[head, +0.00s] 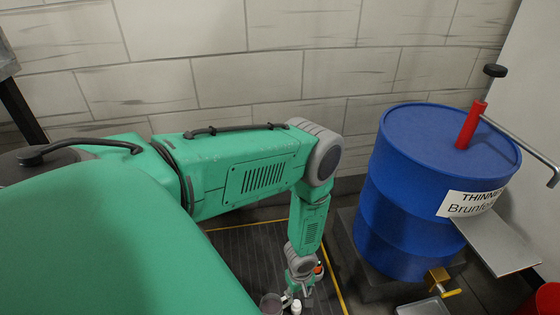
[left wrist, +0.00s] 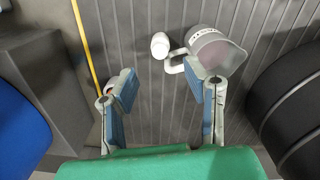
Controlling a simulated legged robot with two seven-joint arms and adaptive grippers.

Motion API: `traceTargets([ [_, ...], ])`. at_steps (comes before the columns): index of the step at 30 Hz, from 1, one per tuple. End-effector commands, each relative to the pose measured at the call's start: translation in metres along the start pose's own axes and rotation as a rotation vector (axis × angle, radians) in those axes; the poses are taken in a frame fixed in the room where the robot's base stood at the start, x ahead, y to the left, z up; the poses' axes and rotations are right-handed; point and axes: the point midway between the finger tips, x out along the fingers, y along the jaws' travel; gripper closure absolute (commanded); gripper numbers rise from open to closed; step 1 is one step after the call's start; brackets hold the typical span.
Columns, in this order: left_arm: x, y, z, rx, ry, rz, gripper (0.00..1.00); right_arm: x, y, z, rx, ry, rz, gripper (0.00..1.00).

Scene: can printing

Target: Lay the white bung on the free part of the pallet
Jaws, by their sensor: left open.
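The small white bung (head: 296,306) is at the bottom of the head view, close to my left gripper (head: 303,277). In the left wrist view the white bung (left wrist: 160,45) is on the dark ribbed surface, ahead of the gap between the fingers. My left gripper (left wrist: 160,85) is open, with nothing between its fingers. A dark base, apparently the pallet (head: 345,225), shows under the blue drum (head: 410,215); its bare grey part (left wrist: 62,85) shows left of the yellow line in the left wrist view. My right gripper is not in view.
A grey measuring cup (left wrist: 218,55) stands right of the bung, its handle close to my right-hand finger. The drum carries a red pump pipe (head: 471,125) and a brass tap (head: 438,280). A metal tray (head: 422,307) is at the bottom.

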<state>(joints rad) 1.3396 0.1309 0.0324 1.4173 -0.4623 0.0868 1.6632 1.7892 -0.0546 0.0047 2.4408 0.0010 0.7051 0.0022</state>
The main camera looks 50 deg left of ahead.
Motion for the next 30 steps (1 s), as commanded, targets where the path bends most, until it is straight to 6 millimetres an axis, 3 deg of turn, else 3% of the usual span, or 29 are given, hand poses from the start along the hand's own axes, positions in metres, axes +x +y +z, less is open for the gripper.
traceTargets([
  [3, -0.029, -0.015, 0.035, 0.217, -0.042, 0.016, 0.58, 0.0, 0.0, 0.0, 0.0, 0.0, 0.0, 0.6],
  [9, -0.092, -0.056, 0.076, 0.659, -0.049, 0.052, 0.58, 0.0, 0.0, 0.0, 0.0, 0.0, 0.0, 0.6],
  [18, -0.187, -0.121, 0.091, 1.23, 0.041, 0.023, 0.58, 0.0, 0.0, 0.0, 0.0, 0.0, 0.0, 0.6],
  [24, -0.212, -0.139, 0.089, 1.38, 0.071, -0.005, 0.58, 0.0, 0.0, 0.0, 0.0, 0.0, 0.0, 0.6],
  [30, -0.213, -0.14, 0.089, 1.392, 0.073, -0.008, 0.58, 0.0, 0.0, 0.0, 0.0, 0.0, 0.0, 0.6],
])
